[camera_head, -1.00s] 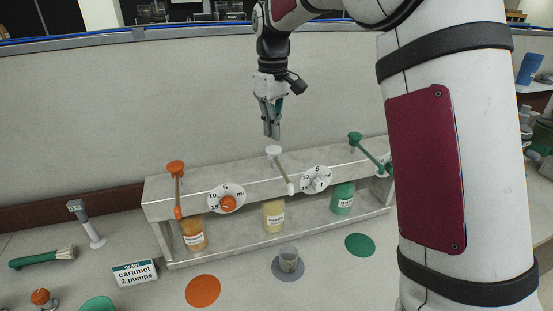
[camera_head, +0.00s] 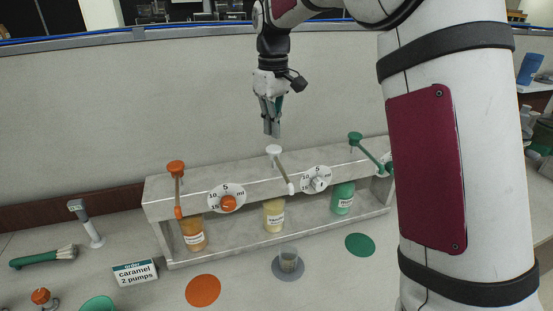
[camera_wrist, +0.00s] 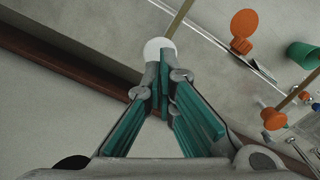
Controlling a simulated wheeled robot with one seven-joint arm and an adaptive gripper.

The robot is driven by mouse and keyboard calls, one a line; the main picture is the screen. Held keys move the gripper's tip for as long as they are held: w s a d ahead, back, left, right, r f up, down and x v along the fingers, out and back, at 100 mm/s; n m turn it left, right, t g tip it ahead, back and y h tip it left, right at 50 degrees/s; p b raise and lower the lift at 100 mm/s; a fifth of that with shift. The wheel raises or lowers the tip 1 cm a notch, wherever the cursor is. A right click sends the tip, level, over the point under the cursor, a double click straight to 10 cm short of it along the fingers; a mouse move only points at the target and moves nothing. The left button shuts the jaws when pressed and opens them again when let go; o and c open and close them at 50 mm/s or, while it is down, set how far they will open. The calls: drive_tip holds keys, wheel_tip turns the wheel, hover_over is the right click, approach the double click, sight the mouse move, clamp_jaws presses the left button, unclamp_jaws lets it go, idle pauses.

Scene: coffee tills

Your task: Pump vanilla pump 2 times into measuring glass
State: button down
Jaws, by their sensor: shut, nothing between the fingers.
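The vanilla pump has a white head (camera_head: 273,150) on top of the grey shelf, with a spout slanting down toward the front. Its pale yellow bottle (camera_head: 274,214) stands in the shelf below. The measuring glass (camera_head: 288,261) stands on a grey round mat (camera_head: 288,271) in front of that bottle. My gripper (camera_head: 272,133) is shut and empty, pointing down just above the white head. In the wrist view the white pump head (camera_wrist: 158,47) shows just past my fingertips (camera_wrist: 165,62). I cannot tell whether they touch it.
An orange pump (camera_head: 176,168) stands left and a green pump (camera_head: 355,138) right on the shelf (camera_head: 160,196). Dials (camera_head: 227,198) sit between them. A sign reading caramel 2 pumps (camera_head: 135,273) and an orange mat (camera_head: 203,290) lie in front. A wall stands behind.

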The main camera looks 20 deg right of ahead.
sight(274, 148)
drive_tip(key=shift+f, duration=2.3)
drive_tip(key=shift+r, duration=2.4)
wheel_tip(274, 148, up, 6)
